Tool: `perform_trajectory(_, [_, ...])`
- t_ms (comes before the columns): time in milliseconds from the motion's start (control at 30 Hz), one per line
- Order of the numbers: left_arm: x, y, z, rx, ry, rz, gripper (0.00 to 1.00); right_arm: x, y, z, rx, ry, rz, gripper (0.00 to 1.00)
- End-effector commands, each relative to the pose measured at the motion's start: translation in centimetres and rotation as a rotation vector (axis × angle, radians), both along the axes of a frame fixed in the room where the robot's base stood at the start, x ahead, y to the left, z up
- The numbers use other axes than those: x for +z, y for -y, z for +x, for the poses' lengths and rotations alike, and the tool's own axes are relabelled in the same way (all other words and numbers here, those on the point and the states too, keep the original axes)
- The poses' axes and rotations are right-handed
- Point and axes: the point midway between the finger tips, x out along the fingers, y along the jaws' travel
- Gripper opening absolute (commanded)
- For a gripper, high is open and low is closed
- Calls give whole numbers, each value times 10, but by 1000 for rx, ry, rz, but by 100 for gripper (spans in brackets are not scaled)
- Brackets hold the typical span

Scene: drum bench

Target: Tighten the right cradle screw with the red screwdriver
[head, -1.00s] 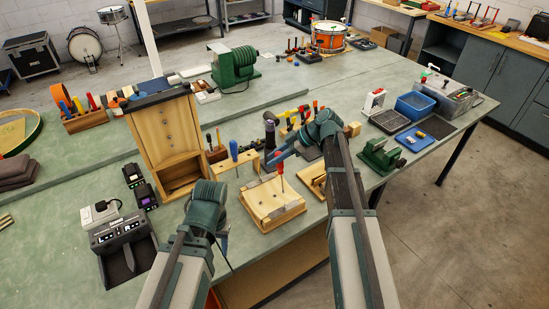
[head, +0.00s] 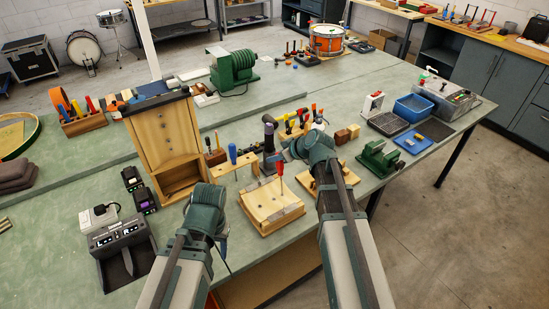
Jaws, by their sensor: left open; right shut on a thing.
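The red screwdriver (head: 281,168) stands roughly upright over the low wooden block (head: 266,215), which looks like the cradle. Its shaft points down at the block's top. The screw is too small to make out, and I cannot tell whether the tip sits in it. My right gripper (head: 285,155) is shut at the top of the red handle, its fingers largely hidden by its wrist. My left gripper (head: 224,228) is open and empty, low at the left of the block, with its fingers mostly hidden behind its wrist.
A tall wooden stand (head: 165,135) is left of the block. Behind it are a blue-handled screwdriver (head: 232,153) in a wooden rack and a dark drill (head: 269,136). A green vise (head: 379,158) is at the right. A black charger (head: 122,245) is at the front left.

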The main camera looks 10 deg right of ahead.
Motion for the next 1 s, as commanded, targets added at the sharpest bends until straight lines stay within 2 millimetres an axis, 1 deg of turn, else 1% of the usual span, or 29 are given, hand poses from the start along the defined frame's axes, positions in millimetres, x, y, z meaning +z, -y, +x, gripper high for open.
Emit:
perform_trajectory(100, [0,0,0,0,0,0,50,0,1,1,-100,-1,-1,0])
perform_trajectory(200, [0,0,0,0,0,0,50,0,3,3,-142,0,-1,0])
perform_trajectory(567, [0,0,0,0,0,0,50,0,4,4,-167,-1,1,0])
perform_trajectory(1000, [0,0,0,0,0,0,50,0,15,7,-519,-1,-3,0])
